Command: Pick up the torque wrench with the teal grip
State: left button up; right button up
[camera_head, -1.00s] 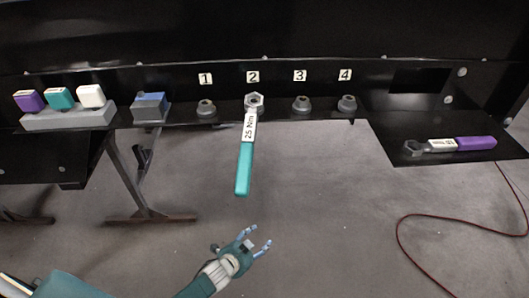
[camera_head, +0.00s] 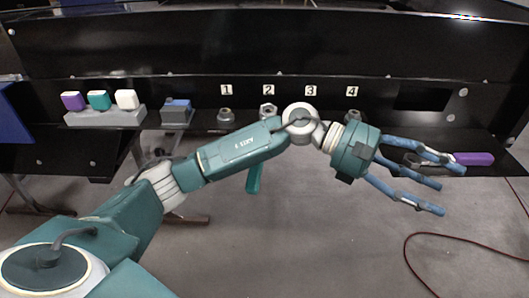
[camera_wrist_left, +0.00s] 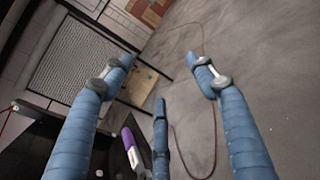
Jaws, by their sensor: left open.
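The torque wrench with the teal grip (camera_head: 254,178) hangs from the bolt under label 2 at the edge of the black ledge. Its head shows at the bolt, its end hangs below my left forearm, and its middle is hidden behind that arm. My left gripper (camera_head: 448,190) is open and empty, well to the right of the teal wrench, with its blue fingers pointing right. In the left wrist view, the open fingers (camera_wrist_left: 165,80) spread over floor and background, and the teal wrench does not show. My right gripper is not in view.
A purple-gripped wrench (camera_head: 474,158) lies on the right shelf, partly behind my left fingers; it also shows between the fingers in the wrist view (camera_wrist_left: 130,148). Purple, teal and white blocks sit on a grey holder (camera_head: 105,118) at left. A red cable lies on the floor.

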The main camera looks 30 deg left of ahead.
pick_arm(q)
jog(key=a+f+m+g+y, duration=0.1)
jog(key=a+f+m+y, duration=0.3)
jog(key=a+m+y, duration=0.4)
jog(key=m+y, duration=0.2)
jog(key=y, duration=0.7)
send_near(254, 175)
jog(key=w, duration=0.1)
jog(key=w+a, duration=0.1)
jog(key=w, duration=0.3)
jog(key=shift+w+a+r, duration=0.15)
jog(key=shift+a+r, duration=0.2)
jog(key=shift+a, duration=0.05)
notch_tip(254, 175, down, 5)
jog(key=shift+w+r+p, duration=0.1)
jog(key=shift+r+p, duration=0.05)
jog(key=shift+p, duration=0.2)
notch_tip(254, 175, down, 6)
jog(key=shift+w+a+r+p, duration=0.1)
jog(key=shift+a+r+p, duration=0.05)
jog(key=shift+p, duration=0.95)
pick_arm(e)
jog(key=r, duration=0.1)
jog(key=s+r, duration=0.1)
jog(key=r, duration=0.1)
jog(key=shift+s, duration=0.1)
